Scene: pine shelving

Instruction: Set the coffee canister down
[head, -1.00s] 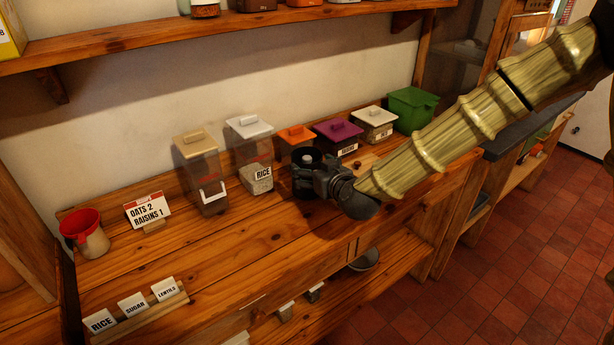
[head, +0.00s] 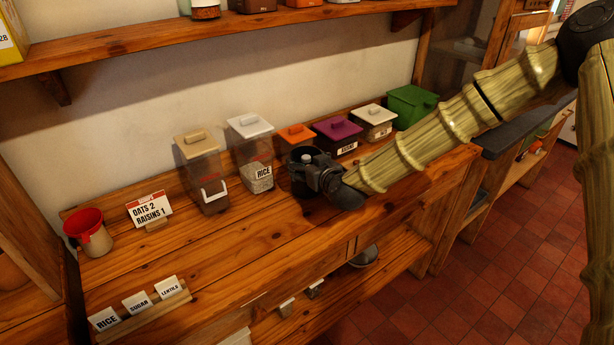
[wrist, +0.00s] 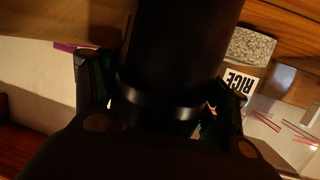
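The coffee canister seems to be the dark cylinder (head: 298,182) on the right part of the pine counter, behind my gripper (head: 318,172). In the wrist view the dark canister (wrist: 175,45), with a grey band, fills the space between the two fingers of my gripper (wrist: 160,108). The fingers lie along its sides, closed around it. It has no readable label. My gripper hides part of the canister in the head view. I cannot tell whether its base touches the counter (head: 235,245).
Left of the canister stand a rice container (head: 258,165) and a tan-lidded container (head: 203,170). Behind and right are orange (head: 296,133), purple (head: 338,130), cream (head: 374,120) and green (head: 412,105) ones.

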